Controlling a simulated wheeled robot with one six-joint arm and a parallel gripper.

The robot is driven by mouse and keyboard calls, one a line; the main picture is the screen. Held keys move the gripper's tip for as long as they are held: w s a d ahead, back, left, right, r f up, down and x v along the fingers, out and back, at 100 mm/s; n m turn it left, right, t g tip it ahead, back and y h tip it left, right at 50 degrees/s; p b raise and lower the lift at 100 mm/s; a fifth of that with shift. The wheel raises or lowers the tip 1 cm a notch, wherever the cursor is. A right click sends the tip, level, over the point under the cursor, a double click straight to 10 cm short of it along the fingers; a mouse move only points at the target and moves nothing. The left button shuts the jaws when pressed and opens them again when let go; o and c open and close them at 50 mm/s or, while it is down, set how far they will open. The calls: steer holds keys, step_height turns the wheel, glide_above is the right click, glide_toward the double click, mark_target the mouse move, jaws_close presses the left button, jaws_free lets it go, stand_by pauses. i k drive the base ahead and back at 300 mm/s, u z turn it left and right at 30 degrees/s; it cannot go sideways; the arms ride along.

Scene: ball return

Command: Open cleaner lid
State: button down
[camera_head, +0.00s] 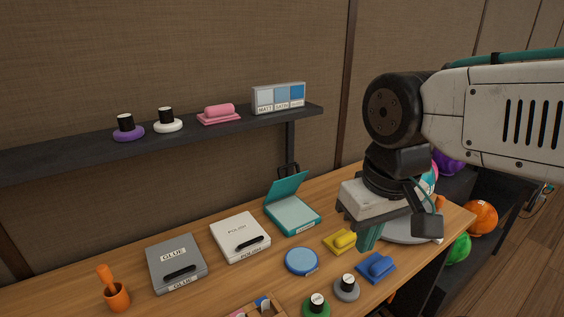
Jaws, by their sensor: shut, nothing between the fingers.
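A teal box (292,216) stands on the wooden bench, to the right of the white POLISH box. Its label is too small to read clearly. Its teal lid (286,190) is hinged at the back and stands raised, tilted up, with a pale inner surface showing below it. My gripper (368,240) hangs to the right of the teal box, apart from it, with its teal fingers pointing down and closed together. Nothing shows between the fingers.
A grey GLUE box (176,262) and white POLISH box (240,236) are shut. Yellow (341,241) and blue (376,267) blocks, a round blue tin (301,261) and knobbed discs lie in front. A dark shelf (60,150) overhangs behind. Balls (482,217) rest at right.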

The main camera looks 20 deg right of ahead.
mark_target(284, 188)
steer(key=u, duration=1.35)
steer(key=k, duration=0.45)
steer(key=z, duration=1.4)
steer(key=i, duration=0.5)
